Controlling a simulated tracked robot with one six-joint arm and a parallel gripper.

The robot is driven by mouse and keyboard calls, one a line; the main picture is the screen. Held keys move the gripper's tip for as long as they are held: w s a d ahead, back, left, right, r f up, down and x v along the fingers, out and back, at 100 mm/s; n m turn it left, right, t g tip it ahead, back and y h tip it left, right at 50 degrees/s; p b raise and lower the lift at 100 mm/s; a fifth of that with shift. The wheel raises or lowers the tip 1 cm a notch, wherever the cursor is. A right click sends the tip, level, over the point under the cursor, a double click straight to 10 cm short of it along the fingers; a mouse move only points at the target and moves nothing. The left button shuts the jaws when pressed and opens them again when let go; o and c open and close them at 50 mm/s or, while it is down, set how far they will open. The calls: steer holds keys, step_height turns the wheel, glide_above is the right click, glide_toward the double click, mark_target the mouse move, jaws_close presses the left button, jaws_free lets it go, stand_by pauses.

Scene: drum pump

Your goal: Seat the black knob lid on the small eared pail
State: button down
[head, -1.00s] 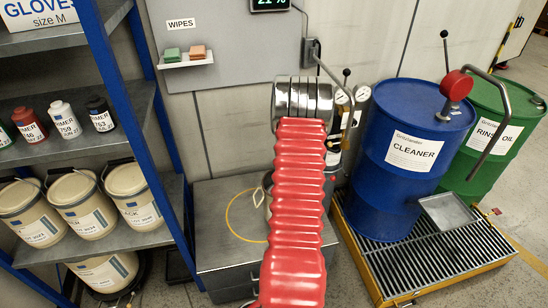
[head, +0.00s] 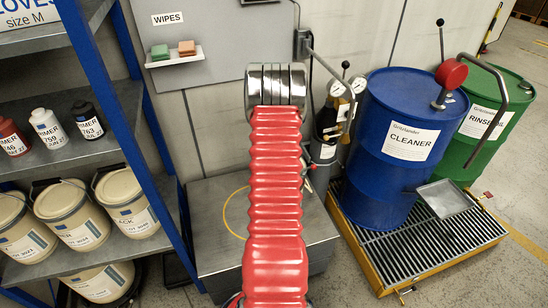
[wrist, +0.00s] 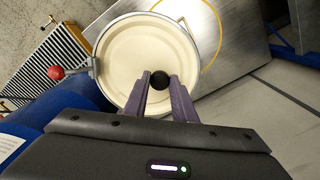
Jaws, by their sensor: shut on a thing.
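In the wrist view my gripper (wrist: 159,88) is shut on the black knob (wrist: 159,79), with one purple finger on each side. Below the knob is a round cream disc (wrist: 135,55), which looks like the lid, within the grey rim of the small eared pail (wrist: 91,45). One ear (wrist: 93,67) shows at the left of the rim. The knob appears low and right of the disc's middle. I cannot tell whether the lid touches the rim or hangs above it. In the head view my red arm hides the pail, lid and gripper.
The pail is over a grey steel bench (head: 212,215) with a yellow ring (head: 232,208) marked on it. A blue drum (head: 395,175) and a green drum (head: 490,130) stand on a grated pallet (head: 430,245) at the right. A shelf of cream pails (head: 72,215) stands left.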

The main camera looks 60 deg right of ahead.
steer(key=shift+f, duration=2.85)
steer(key=shift+s, duration=0.2)
steer(key=shift+f, duration=0.15)
steer(key=shift+r, duration=0.9)
stand_by(2.5)
steer(key=shift+f, duration=0.4)
stand_by(1.0)
